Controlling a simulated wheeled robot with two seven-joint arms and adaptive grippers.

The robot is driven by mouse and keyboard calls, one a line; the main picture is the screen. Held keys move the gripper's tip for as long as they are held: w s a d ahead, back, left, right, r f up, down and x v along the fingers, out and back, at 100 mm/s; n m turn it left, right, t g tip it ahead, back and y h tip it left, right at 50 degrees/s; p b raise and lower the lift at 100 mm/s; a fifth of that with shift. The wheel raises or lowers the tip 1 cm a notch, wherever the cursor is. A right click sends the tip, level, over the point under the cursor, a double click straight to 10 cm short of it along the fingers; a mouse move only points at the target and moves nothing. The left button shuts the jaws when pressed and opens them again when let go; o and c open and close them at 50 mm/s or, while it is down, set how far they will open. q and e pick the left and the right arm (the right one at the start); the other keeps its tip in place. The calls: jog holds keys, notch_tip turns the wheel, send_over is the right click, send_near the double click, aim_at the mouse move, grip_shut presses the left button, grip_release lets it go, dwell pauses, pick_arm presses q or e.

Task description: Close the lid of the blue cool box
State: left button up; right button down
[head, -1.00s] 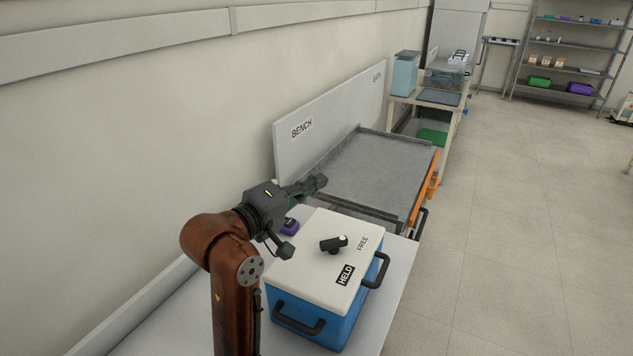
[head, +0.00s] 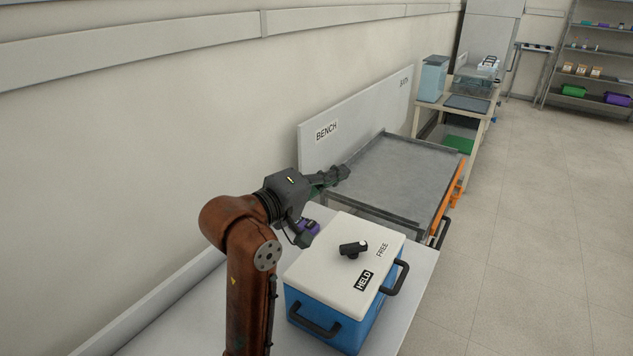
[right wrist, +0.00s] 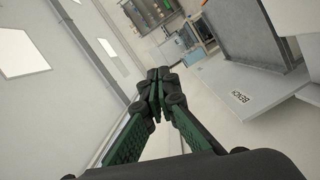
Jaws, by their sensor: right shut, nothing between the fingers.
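The blue cool box (head: 318,318) stands on the white table in the head view. Its white lid (head: 335,268) lies flat on top and looks closed. Black handles show on the box's front and right sides. My right gripper (head: 342,173) is above and behind the box's far left side, clear of the lid. In the right wrist view its fingers (right wrist: 158,75) are together and empty. My left gripper is not in view.
A grey-topped bench (head: 395,178) with an upright BENCH panel (head: 350,128) stands beyond. The wall runs along the left; the floor (head: 530,230) at right is clear.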

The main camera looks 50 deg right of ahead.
pick_arm(q)
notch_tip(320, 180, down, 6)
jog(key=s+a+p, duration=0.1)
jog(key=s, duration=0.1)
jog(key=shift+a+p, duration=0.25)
jog(key=shift+p, duration=0.1)
pick_arm(e)
jog(key=s+a+r, duration=0.1)
jog(key=a+r, duration=0.2)
jog(key=a, duration=0.6)
jog(key=shift+a, duration=0.35)
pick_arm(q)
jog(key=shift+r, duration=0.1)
pick_arm(e)
jog(key=shift+s, duration=0.1)
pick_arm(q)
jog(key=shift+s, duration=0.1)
